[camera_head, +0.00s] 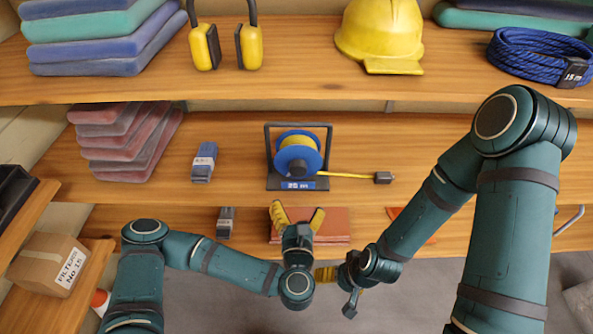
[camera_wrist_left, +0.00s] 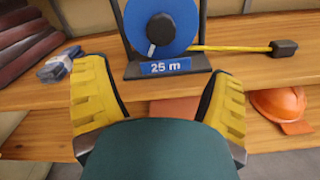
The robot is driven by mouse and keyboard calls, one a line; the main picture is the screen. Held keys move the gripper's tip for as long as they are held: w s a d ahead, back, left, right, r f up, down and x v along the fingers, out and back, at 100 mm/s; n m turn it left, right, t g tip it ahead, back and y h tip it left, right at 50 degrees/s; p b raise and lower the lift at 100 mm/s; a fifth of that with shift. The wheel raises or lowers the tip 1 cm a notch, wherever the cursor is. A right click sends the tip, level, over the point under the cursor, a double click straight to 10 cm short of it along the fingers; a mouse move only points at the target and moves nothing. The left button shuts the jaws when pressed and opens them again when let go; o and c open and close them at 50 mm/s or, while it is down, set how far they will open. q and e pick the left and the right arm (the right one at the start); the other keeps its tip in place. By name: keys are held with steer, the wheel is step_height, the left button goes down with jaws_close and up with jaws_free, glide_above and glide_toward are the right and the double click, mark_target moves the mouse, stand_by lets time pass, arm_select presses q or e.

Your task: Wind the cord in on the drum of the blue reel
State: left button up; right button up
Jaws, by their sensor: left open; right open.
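The blue reel (camera_head: 297,155) stands upright in a dark frame on the middle shelf, with yellow cord on its drum. The yellow cord (camera_head: 342,175) runs out to the right along the shelf to a black plug (camera_head: 383,178). My left gripper (camera_head: 297,217) is open and empty, in front of and below the reel. My right gripper (camera_head: 328,276) is open, lower and farther right, partly hidden by its arm.
A blue-grey bundle (camera_head: 204,162) and folded reddish cloths (camera_head: 125,140) lie left of the reel. The upper shelf holds a yellow helmet (camera_head: 380,35), earmuffs (camera_head: 205,47) and a blue rope coil (camera_head: 540,55). An orange helmet (camera_wrist_left: 280,103) is on the lower shelf.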

mark_target(298, 172)
arm_select(q)
steer(key=w+b, duration=0.1)
steer(key=w, duration=1.1)
steer(key=shift+w+b, duration=0.35)
steer(key=shift+w, duration=0.05)
steer(key=c, duration=1.2)
